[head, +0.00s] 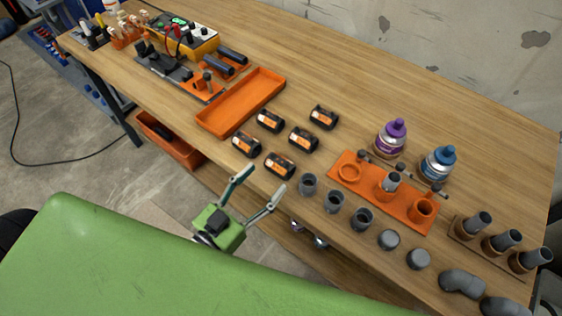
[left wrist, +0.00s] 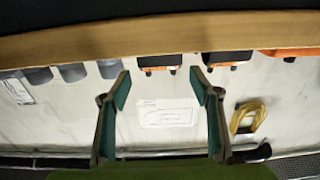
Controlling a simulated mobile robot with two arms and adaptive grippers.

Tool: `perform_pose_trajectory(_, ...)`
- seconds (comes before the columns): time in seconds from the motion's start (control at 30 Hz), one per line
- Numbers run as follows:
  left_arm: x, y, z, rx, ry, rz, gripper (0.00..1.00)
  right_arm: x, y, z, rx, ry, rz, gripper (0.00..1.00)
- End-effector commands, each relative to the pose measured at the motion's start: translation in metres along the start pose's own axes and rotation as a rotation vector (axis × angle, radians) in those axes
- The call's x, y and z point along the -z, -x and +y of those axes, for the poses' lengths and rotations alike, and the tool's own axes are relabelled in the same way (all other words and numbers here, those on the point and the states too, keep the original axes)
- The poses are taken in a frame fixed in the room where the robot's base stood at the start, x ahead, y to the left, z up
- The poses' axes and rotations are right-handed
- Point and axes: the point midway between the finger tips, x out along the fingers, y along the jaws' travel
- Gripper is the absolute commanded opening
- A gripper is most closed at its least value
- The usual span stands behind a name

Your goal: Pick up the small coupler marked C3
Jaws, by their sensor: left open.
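Several short grey pipe fittings line the front of the table, three of them open cups: the left cup (head: 308,184), the middle cup (head: 334,201) and the right cup (head: 361,219). Any C3 mark is too small to read, so I cannot tell which piece is the C3 coupler. Several black pieces with orange labels, one of them the front black piece (head: 280,165), lie to the left of the cups. My left gripper (head: 262,183) is open and empty, off the table's front edge, left of the cups. Its two spread fingers (left wrist: 160,88) show in the left wrist view. My right gripper is not in view.
An orange tray (head: 212,121) lies left of the black pieces. An orange stand (head: 410,208) and two bottles, purple (head: 391,138) and blue (head: 438,164), are behind the cups. A wooden rack (head: 466,234) with pipes stands right. The table edge (left wrist: 90,43) spans the wrist view.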

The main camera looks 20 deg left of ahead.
Motion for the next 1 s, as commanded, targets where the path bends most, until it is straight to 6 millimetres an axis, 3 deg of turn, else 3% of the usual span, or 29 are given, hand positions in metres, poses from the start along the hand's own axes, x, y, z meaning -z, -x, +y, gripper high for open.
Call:
perform_pose_trajectory(0.27,0.002,-0.024,0.000,0.000,0.001,0.001,0.57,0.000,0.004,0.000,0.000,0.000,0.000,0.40)
perform_pose_trajectory(0.6,0.009,-0.068,0.000,0.000,0.001,0.000,0.57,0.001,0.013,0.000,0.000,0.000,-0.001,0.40)
perform_pose_trajectory(0.9,0.008,-0.072,0.000,0.000,0.001,-0.002,0.57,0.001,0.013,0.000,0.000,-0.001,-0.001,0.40)
perform_pose_trajectory(1.0,0.008,-0.072,0.000,0.000,0.001,-0.002,0.31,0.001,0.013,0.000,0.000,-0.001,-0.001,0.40)
